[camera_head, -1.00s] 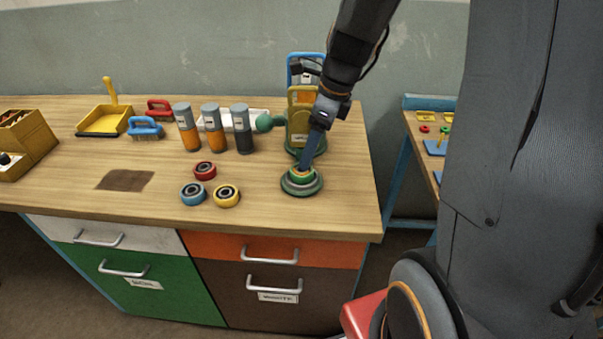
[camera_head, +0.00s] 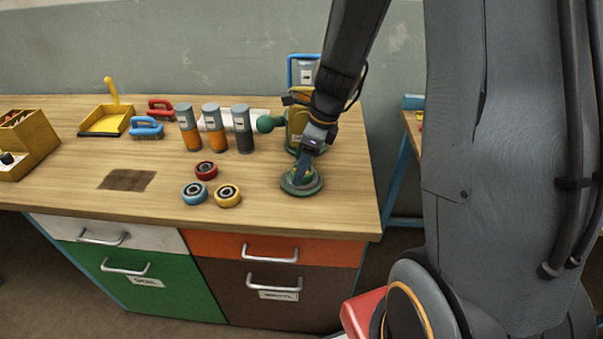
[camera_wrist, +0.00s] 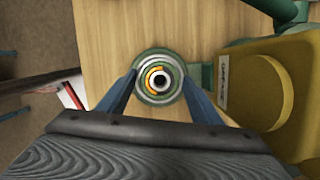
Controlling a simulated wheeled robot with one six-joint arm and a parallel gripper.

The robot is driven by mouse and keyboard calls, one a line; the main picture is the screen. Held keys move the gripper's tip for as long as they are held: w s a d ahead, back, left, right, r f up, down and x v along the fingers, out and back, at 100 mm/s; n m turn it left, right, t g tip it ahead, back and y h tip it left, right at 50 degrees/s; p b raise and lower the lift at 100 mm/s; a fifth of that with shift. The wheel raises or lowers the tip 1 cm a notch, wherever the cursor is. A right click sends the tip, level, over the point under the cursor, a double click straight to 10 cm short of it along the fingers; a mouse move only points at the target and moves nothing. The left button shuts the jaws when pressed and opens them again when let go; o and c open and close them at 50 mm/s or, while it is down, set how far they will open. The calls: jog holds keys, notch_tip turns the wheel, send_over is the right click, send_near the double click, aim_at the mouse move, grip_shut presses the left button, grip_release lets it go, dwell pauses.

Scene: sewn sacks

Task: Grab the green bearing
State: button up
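The green bearing (camera_wrist: 158,94) shows in the wrist view as green, orange and pale rings around a dark centre. It sits on a round grey-green base (camera_wrist: 142,64), which also stands near the right end of the workbench in the head view (camera_head: 316,189). My gripper (camera_wrist: 159,76) points down over it, with one blue finger on each side and a gap between them. In the head view my gripper (camera_head: 301,181) hides most of the bearing. I cannot tell whether the fingers touch it.
A yellow-and-green machine (camera_head: 296,124) stands close behind the base. Red (camera_head: 206,170), blue (camera_head: 194,193) and yellow (camera_head: 228,195) bearings lie to the left. Three grey-topped cylinders (camera_head: 215,130) stand behind them. The bench front (camera_head: 200,222) is clear.

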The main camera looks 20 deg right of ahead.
jog(key=c, duration=1.1)
jog(key=shift+r, duration=0.15)
